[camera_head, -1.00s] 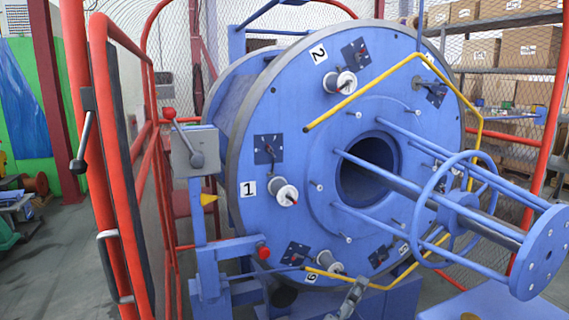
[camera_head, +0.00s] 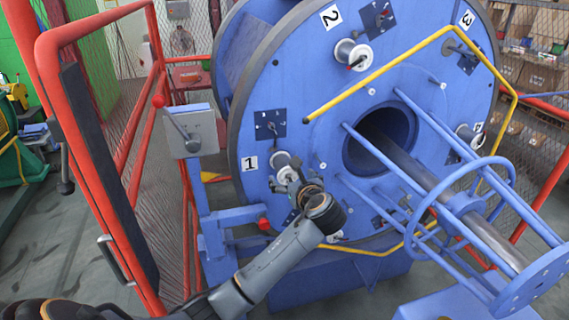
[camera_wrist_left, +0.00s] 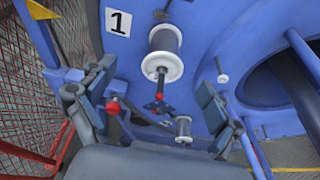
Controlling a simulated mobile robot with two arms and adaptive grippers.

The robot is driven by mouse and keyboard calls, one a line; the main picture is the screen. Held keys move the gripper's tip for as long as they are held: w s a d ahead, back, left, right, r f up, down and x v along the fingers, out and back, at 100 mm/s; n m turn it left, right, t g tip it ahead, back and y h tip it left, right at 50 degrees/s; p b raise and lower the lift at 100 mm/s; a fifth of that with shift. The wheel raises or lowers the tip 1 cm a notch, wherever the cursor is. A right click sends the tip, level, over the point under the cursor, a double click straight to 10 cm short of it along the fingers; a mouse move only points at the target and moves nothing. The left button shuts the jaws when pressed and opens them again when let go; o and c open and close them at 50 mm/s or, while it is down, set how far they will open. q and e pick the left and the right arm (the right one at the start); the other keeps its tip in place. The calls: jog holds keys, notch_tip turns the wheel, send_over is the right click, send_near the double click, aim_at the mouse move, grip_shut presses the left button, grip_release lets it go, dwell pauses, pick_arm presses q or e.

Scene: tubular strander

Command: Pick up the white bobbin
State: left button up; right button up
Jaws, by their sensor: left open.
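Several white-flanged bobbins wound with grey sit on spindles on the blue disc (camera_head: 318,105). One bobbin (camera_head: 281,161) is beside the number 1 plate, partly hidden by my left gripper (camera_head: 296,187). In the left wrist view this bobbin (camera_wrist_left: 165,52) is at the top, with its red-tipped spindle pointing towards me. My left gripper (camera_wrist_left: 157,108) is open and empty, its fingers apart on either side below the bobbin. Another bobbin (camera_head: 353,55) is near number 2, and one (camera_head: 467,134) is at the right. My right gripper is not in view.
A red guard frame (camera_head: 132,165) with mesh stands to the left. A grey lever box (camera_head: 192,131) is left of the disc. Blue rods (camera_head: 440,125) and a yellow bent bar (camera_head: 380,72) stick out in front of the disc. Shelves with boxes are behind at right.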

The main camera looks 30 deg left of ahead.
aim_at(289, 170)
pick_arm(q)
jog(key=w+a+f, duration=0.2)
jog(key=w, duration=0.1)
jog(key=shift+w+a, duration=0.15)
jog(key=shift+a, duration=0.1)
jog(key=shift+w+a, duration=0.35)
jog(key=shift+a, duration=0.1)
jog(key=x, duration=0.3)
jog(key=shift+w+p, duration=0.2)
jog(key=shift+p, duration=0.2)
jog(key=shift+w+a+f, duration=0.2)
jog(key=shift+w+a, duration=0.1)
jog(key=shift+w, duration=0.05)
jog(key=shift+s+r, duration=0.1)
jog(key=shift+s, duration=0.05)
jog(key=shift+c, duration=0.5)
jog(key=c, duration=1.4)
jog(key=shift+r, duration=0.1)
jog(key=c, duration=0.3)
